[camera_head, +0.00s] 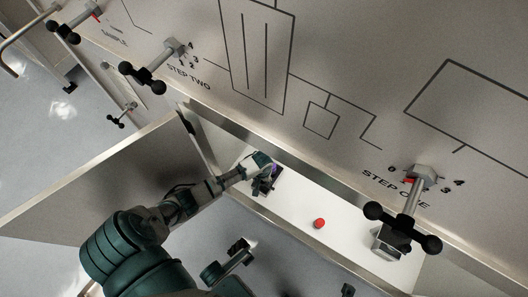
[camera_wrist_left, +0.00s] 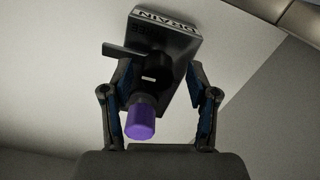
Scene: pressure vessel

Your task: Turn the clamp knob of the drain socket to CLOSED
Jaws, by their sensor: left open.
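The drain socket is a grey block (camera_wrist_left: 178,38) with a "DRAIN" label on its edge, in the left wrist view. A flat grey tab sticks out on its left. A black round part (camera_wrist_left: 156,68) sits on its face, with a purple cylinder (camera_wrist_left: 140,122) pointing down from it. I cannot tell which part is the clamp knob or read its setting. My left gripper (camera_wrist_left: 160,92) is open, its fingers on either side of the black part and purple cylinder, with gaps visible. In the head view the gripper (camera_head: 262,165) reaches into the white compartment, partly covering the socket.
A red button (camera_head: 319,223) is on the compartment's white floor. An open door panel (camera_head: 105,185) stands left of my left arm. Black-handled valves labelled "STEP ONE" (camera_head: 402,215) and "STEP TWO" (camera_head: 150,72) stick out from the vessel panel. The compartment's metal rim (camera_head: 300,160) runs close by.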

